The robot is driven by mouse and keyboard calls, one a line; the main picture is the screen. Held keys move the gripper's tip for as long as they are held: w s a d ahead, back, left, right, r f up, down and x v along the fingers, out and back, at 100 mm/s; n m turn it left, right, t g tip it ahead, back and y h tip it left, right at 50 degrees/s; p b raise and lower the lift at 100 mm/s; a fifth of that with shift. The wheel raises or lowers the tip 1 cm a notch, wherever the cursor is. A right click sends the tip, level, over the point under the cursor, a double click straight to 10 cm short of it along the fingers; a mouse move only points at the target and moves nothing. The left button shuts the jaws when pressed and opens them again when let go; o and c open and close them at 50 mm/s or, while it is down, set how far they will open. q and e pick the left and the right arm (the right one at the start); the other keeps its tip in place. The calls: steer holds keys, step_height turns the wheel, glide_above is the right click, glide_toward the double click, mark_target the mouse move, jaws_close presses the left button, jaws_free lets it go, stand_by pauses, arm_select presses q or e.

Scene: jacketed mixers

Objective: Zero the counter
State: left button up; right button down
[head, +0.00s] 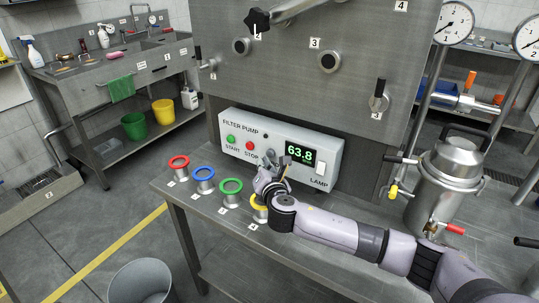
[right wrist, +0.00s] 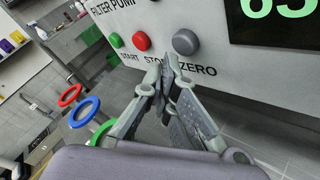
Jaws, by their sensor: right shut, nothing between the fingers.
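The filter pump box (head: 290,140) is white, with a green START button (head: 231,139), a red STOP button (head: 250,146) and a display (head: 301,156) reading 63.8. In the right wrist view the grey ZERO button (right wrist: 186,42) is fully visible; the display (right wrist: 275,20) is cut off by the frame edge. My right gripper (head: 282,164) is in front of the box, close below the buttons. In the wrist view its shut, empty fingers (right wrist: 167,68) point up toward the panel, just below and left of ZERO. Contact with the button is not visible. My left gripper is out of view.
Red (head: 179,162), blue (head: 203,173) and green (head: 231,186) rings on short stands line the bench's front left; a yellow ring (head: 259,202) is partly behind my arm. A LAMP switch (head: 320,168) is right of the display. A metal vessel (head: 445,180) stands right.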

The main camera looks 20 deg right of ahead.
steer(key=shift+w+d, duration=0.1)
stand_by(0.7)
steer(key=shift+w+d, duration=0.15)
steer(key=shift+d, duration=0.05)
steer(key=shift+w+d, duration=0.3)
steer(key=shift+d, duration=0.1)
stand_by(0.8)
stand_by(0.3)
steer(key=shift+s+a+p, duration=0.6)
steer(key=shift+a+p, duration=0.05)
steer(key=shift+a, duration=0.05)
